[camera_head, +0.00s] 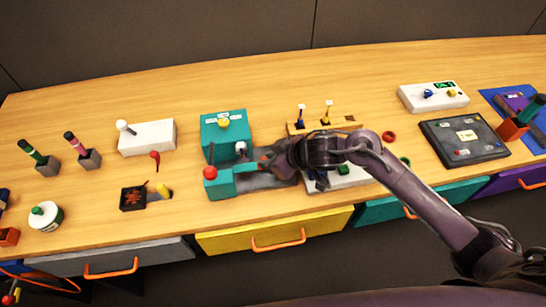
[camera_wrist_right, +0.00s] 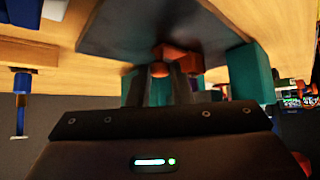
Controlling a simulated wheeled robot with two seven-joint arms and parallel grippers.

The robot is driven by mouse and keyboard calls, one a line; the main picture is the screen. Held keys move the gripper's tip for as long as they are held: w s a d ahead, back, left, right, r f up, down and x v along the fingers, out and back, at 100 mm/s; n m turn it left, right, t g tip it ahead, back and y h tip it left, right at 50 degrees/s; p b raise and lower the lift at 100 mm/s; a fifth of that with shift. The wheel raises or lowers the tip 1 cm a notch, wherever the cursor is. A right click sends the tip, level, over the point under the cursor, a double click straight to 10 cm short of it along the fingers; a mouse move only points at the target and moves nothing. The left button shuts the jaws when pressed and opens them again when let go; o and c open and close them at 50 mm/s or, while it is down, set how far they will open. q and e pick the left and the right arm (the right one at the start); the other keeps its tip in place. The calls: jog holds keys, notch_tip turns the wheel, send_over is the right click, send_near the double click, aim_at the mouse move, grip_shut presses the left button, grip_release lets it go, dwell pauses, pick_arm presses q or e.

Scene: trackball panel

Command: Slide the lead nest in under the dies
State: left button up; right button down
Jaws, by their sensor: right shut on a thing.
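A teal press-like fixture (camera_head: 222,128) stands on the bench left of centre, on a dark grey base. A teal block with a red knob (camera_head: 210,173) sits at its front. My right gripper (camera_head: 268,164) reaches in from the right, low beside the fixture. It is shut on a small orange-red piece (camera_wrist_right: 163,62), which I take for the nest's handle. The dark grey base (camera_wrist_right: 145,22) shows beyond it in the right wrist view, with a teal block (camera_wrist_right: 250,75) at the right. The nest itself and the dies are too small or hidden to make out. My left gripper is not in view.
A wooden block with two upright tools (camera_head: 325,124) stands behind my right wrist. A white panel (camera_head: 350,180) lies under my right forearm. A white box (camera_head: 147,137) and a black square item (camera_head: 132,198) are left of the fixture. Bare bench lies behind it.

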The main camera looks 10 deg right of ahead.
jog(key=c, duration=1.3)
grip_release()
jog(key=shift+a, duration=0.3)
jog(key=shift+d, duration=0.1)
jog(key=shift+s+d+r, duration=0.15)
jog(key=v, duration=0.7)
jog(key=shift+s+r+p, duration=0.1)
jog(key=shift+r+p, duration=0.05)
jog(key=shift+p, duration=0.2)
